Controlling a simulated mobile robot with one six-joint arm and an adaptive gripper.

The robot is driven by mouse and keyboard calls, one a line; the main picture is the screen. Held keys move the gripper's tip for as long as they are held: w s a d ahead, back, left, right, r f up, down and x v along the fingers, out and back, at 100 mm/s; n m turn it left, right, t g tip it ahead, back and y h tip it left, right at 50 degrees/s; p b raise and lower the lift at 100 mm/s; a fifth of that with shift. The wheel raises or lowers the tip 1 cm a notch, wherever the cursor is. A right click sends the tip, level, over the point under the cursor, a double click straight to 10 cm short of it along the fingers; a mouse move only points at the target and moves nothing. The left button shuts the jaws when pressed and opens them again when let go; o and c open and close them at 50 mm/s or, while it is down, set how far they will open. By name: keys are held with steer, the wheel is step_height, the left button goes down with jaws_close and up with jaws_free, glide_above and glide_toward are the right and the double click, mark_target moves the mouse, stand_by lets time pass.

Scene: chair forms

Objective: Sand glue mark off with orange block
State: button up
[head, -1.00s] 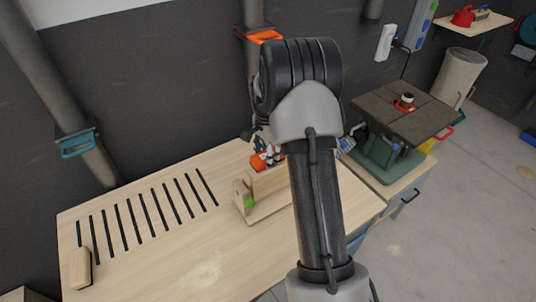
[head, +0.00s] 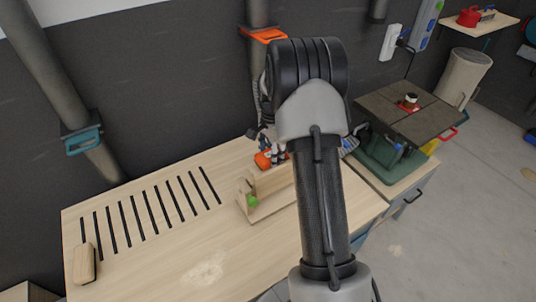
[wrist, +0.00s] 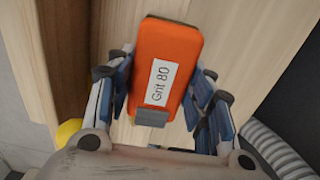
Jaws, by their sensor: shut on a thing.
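The orange block (wrist: 168,55), labelled "Grit 80", sits between the blue-padded fingers of my gripper (wrist: 160,95) in the wrist view. My gripper is shut on it. Its orange shows small in the head view (head: 263,161), partly hidden by my gripper (head: 272,150). The block is at the upper part of a pale wooden form (head: 270,182) on the workbench; I cannot tell whether they touch. My arm hides the form's right side.
The workbench (head: 150,270) has several dark slots at the back left. A wooden block with a dark underside (head: 84,264) lies at its left edge. A pale patch (head: 203,270) marks the front. A green machine with a dark top (head: 408,112) stands to the right. The bench's front middle is clear.

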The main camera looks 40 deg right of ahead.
steer(key=shift+a, duration=1.4)
steer(key=shift+r, duration=0.1)
step_height(320, 180, up, 9)
steer(key=p, duration=0.6)
steer(key=shift+w, duration=0.15)
